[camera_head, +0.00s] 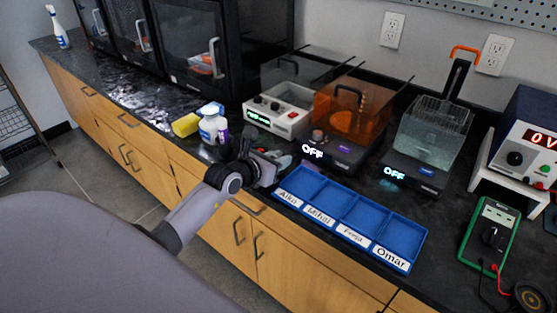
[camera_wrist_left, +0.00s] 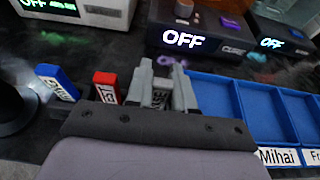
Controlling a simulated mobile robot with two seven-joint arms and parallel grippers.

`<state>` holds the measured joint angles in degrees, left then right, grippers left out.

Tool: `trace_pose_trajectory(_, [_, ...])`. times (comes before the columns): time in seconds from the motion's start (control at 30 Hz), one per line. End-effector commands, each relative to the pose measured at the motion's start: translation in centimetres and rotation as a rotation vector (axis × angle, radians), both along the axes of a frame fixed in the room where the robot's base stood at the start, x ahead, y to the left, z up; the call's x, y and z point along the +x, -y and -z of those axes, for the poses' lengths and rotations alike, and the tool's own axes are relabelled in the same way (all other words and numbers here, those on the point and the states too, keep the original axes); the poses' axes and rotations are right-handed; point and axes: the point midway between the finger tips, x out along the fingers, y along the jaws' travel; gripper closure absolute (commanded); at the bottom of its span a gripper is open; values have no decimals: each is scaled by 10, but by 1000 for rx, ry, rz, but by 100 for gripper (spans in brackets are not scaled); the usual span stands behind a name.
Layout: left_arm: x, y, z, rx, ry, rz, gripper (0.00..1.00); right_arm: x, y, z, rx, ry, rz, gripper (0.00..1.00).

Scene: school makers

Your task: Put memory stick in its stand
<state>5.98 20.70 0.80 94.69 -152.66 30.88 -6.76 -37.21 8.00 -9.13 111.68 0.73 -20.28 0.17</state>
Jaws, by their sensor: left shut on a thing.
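My left gripper (camera_head: 272,162) is over the counter, just left of the blue tray. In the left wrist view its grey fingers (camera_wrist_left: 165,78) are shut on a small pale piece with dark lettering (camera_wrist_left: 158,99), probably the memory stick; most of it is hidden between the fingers. To the left of the fingers stand a red block (camera_wrist_left: 107,86) and a blue block (camera_wrist_left: 56,82), each with a white lettered label. I cannot tell whether they are memory sticks or parts of the stand. No stand shows clearly. My right gripper is not in view.
The blue tray (camera_head: 341,230) has name-labelled compartments that look empty. Behind it are machines with lit "OFF" displays (camera_head: 312,149). A green-edged multimeter (camera_head: 489,232) lies at right.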

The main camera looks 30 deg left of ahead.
Motion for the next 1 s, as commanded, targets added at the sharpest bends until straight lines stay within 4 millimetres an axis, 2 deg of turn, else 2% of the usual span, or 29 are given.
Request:
trace_pose_trajectory(0.3, [0,0,3,0,0,0,100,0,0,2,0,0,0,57])
trace_pose_trajectory(0.33, [0,0,3,0,0,0,74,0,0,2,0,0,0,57])
trace_pose_trajectory(0.37, [0,0,2,0,0,0,67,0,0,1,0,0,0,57])
trace_pose_trajectory(0.73, [0,0,-3,1,1,0,67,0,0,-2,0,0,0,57])
trace_pose_trajectory(0.87, [-11,-1,-4,-1,-1,0,67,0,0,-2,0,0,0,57])
trace_pose_trajectory(1.0, [-30,-3,-11,0,-2,0,67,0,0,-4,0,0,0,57])
